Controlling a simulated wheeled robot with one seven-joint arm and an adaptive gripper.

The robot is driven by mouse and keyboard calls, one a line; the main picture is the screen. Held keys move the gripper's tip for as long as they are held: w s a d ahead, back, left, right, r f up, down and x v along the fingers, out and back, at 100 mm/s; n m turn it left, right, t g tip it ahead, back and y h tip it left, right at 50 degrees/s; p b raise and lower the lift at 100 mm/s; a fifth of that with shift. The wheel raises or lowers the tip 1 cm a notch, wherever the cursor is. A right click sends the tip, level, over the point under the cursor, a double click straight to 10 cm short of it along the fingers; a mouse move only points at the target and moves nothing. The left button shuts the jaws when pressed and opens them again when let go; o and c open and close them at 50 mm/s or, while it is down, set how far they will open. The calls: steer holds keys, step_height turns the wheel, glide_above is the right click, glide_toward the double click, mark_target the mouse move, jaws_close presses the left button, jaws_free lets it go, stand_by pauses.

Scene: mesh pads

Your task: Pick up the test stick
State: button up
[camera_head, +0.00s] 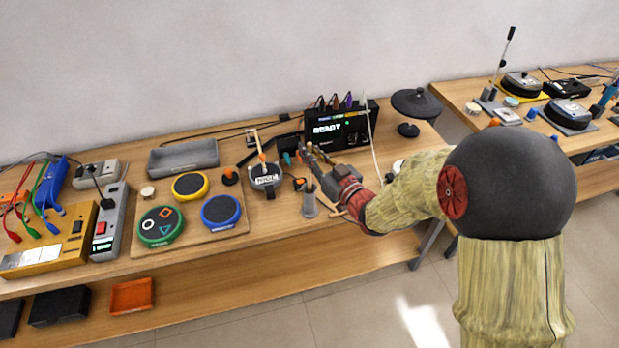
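My gripper (309,151) reaches in from the right. In the picture its fingers lie just above and to the right of the stick's top. They are small and overlap the things behind them, so I cannot tell their opening or whether they touch the stick. The stick's lower part is hidden in the holder.
A round gauge (266,178) stands left of the holder. A wooden board (205,238) with green, yellow and blue round pads lies further left. A black box with a lit display (338,127) and a dark disc on a stand (416,104) are behind my gripper.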

jaws_close()
step_height(320, 180, up, 18)
steer(key=p, duration=0.4)
steer(key=shift+p, duration=0.3)
step_height(320, 180, up, 14)
steer(key=p, duration=0.9)
steer(key=shift+p, duration=0.35)
